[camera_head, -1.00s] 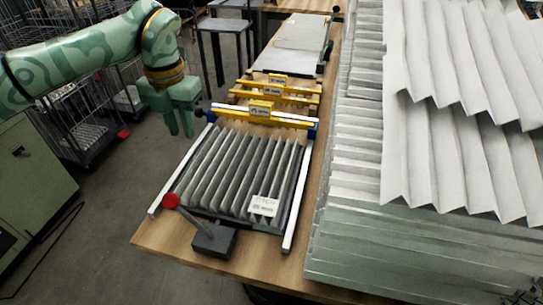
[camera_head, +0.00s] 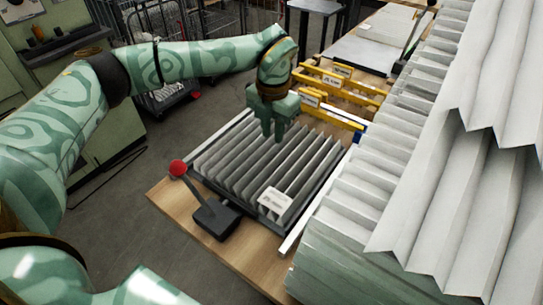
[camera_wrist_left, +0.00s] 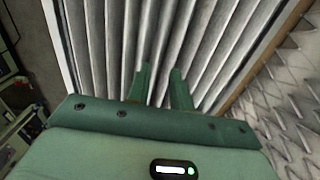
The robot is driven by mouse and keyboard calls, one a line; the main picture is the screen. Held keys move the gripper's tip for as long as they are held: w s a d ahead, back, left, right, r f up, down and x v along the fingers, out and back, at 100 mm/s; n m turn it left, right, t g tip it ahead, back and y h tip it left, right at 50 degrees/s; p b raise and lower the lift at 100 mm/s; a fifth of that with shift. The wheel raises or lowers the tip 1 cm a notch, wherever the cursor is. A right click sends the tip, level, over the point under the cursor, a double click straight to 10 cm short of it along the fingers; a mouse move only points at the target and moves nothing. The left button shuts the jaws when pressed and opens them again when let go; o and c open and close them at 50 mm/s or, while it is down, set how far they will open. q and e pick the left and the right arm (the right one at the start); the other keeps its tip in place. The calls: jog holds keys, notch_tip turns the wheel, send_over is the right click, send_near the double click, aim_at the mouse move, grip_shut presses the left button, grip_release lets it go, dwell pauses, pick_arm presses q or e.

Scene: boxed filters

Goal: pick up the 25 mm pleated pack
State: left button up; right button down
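The grey pleated pack (camera_head: 250,170) lies in a flat frame on the wooden bench, with a white label (camera_head: 275,199) near its front edge that appears to read 25 mm. Its parallel pleats (camera_wrist_left: 205,45) fill the upper middle of the left wrist view. My left gripper (camera_head: 273,138) is over the far part of the pack, fingers pointing down. I cannot tell whether the tips touch the pleats. My right gripper is not in view.
A black block with a red-knobbed lever (camera_head: 215,218) stands at the frame's front corner. Yellow bars (camera_head: 330,108) cross the bench behind the pack. Large stacks of white pleated material (camera_head: 400,190) crowd the right side. Wheeled wire carts stand on the floor at the back left.

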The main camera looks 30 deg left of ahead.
aim_at(274, 146)
pick_arm(q)
jog(key=f, duration=0.2)
jog(key=w+f+b, duration=0.1)
jog(key=f, duration=0.2)
jog(key=shift+a+f, duration=0.1)
jog(key=shift+f, duration=0.15)
jog(key=shift+r, duration=0.1)
jog(key=shift+c, duration=0.3)
grip_shut()
